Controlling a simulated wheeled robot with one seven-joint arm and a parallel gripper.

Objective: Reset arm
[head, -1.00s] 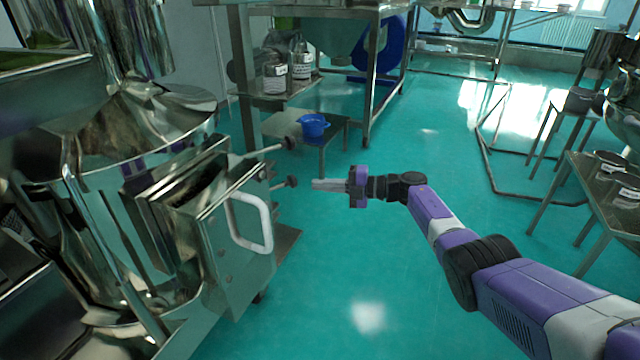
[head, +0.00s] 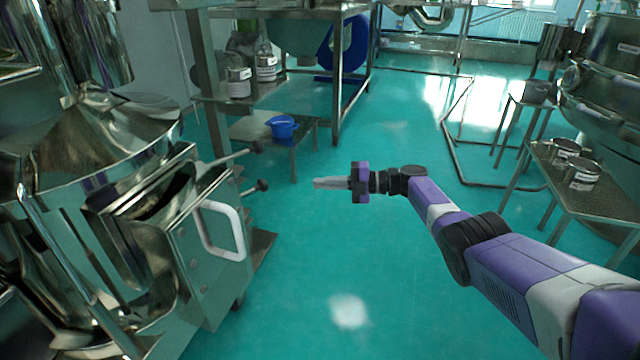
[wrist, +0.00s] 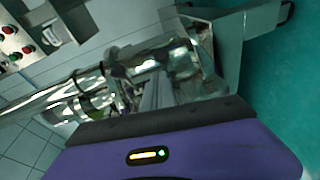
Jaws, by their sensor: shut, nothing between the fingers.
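My arm reaches in from the lower right of the head view. My gripper (head: 318,183) is shut and empty, pointing left over open floor. It is to the right of the vibrating sieve's metal box and touches nothing. In the wrist view, my gripper's fingers (wrist: 152,92) are together in front of shiny metal machinery. The metal sieve machine (head: 75,200) fills the left of the head view. It has a white handle (head: 222,232) and two dark-knobbed rods.
A blue bowl (head: 283,127) sits on a low metal table behind my gripper. Labelled jars (head: 238,82) stand on a shelf above. A metal table with labelled containers (head: 583,175) is at the right. The green floor (head: 330,270) between is clear.

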